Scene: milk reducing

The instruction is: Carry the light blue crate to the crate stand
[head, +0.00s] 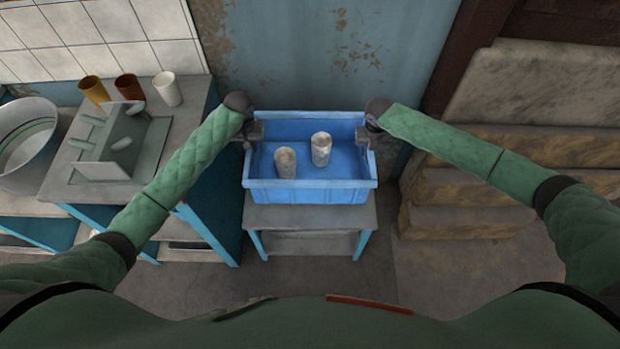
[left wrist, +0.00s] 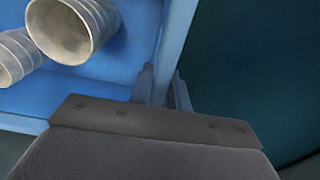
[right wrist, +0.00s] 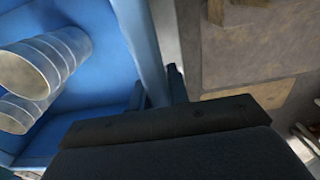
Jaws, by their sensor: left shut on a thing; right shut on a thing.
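The light blue crate (head: 310,192) is in the middle of the head view, level, with two pale ribbed cups (head: 286,162) (head: 321,149) standing inside. It appears over or on the grey-topped crate stand (head: 302,217); I cannot tell whether its base touches the top. My left gripper (head: 250,133) is shut on the crate's left wall, which also shows in the left wrist view (left wrist: 177,40). My right gripper (head: 366,133) is shut on the right wall, seen in the right wrist view (right wrist: 150,50). The crate hides the back of the stand.
Stone steps (head: 465,185) rise at the right. A worn blue wall (head: 300,50) stands close behind the crate.

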